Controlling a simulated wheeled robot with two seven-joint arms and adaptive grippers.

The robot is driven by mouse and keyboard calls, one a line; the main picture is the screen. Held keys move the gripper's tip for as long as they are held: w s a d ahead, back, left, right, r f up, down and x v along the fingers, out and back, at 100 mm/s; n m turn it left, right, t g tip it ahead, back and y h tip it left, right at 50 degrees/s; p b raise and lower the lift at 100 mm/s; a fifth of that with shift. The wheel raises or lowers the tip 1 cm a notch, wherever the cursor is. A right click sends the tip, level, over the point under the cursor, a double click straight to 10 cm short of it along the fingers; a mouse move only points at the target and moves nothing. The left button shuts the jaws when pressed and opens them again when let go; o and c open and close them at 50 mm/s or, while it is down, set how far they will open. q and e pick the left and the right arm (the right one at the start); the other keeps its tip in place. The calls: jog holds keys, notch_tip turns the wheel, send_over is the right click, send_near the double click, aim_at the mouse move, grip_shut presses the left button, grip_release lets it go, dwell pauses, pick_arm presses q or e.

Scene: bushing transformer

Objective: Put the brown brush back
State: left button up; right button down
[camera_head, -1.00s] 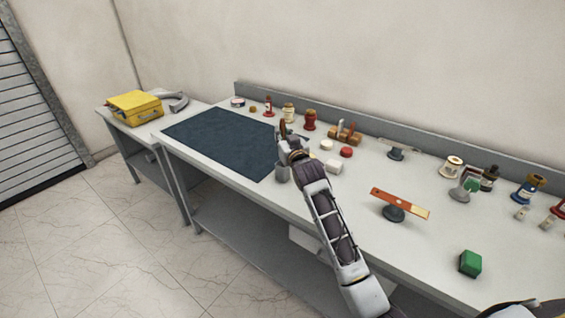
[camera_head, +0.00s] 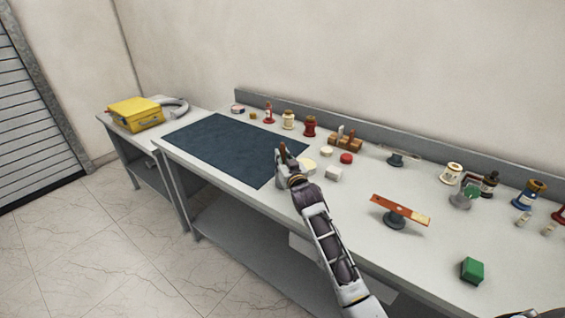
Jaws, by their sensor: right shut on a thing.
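My right gripper (camera_head: 284,160) is over the bench near the right edge of the dark mat, shut on a small brown upright thing, which looks like the brown brush (camera_head: 282,148). Only its brown upper end shows above the fingers; its lower part is hidden by the gripper. A wooden block (camera_head: 345,143) with upright pieces in it stands apart, further back and to the right.
The dark blue mat (camera_head: 225,150) lies clear on the bench. White pieces (camera_head: 333,174) and a red-topped one (camera_head: 346,158) sit right of the gripper. An orange bar on a stand (camera_head: 398,210), a green block (camera_head: 472,270) and bottles (camera_head: 452,173) are further right. A yellow case (camera_head: 135,113) is far left.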

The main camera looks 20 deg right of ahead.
jog(key=shift+f, duration=0.8)
pick_arm(q)
jog(key=shift+w, duration=0.15)
jog(key=shift+w, duration=0.2)
pick_arm(e)
jog(key=shift+f, duration=0.2)
jog(key=c, duration=1.4)
grip_release()
pick_arm(q)
jog(key=shift+a, duration=0.1)
jog(key=shift+s, duration=0.25)
pick_arm(e)
jog(key=shift+s+r, duration=0.1)
jog(key=shift+r, duration=0.05)
